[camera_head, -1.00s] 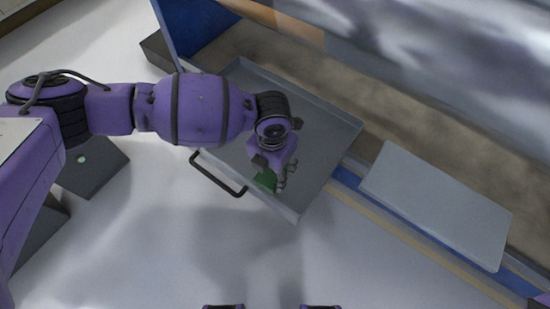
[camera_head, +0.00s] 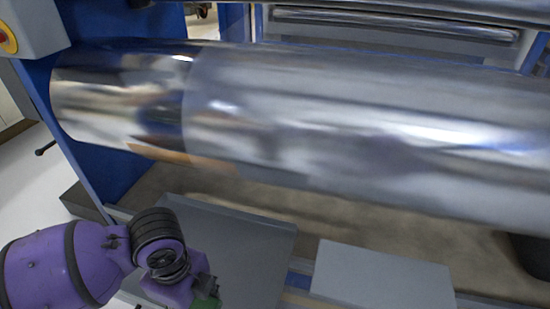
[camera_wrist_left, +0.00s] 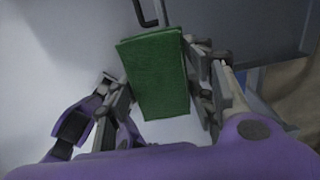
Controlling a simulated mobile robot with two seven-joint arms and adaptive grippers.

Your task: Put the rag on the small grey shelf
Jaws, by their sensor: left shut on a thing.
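The green rag (camera_wrist_left: 155,80) is folded into a flat block, held between the fingers of my left gripper (camera_wrist_left: 160,95) in the left wrist view. In the head view, the rag (camera_head: 207,303) only peeks out at the bottom edge below my left gripper (camera_head: 200,290), which is at the near side of a grey drawer-like tray (camera_head: 250,240). The small grey shelf (camera_head: 382,278), a light flat plate, is to the right of the gripper and looks bare. Its lower edge is cut off by the frame. My right gripper is not in view.
A large shiny film roller (camera_head: 330,130) spans the space above and behind the tray and shelf. A blue frame panel (camera_head: 100,180) stands at the left. A dark handle (camera_wrist_left: 145,12) shows at the top of the left wrist view.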

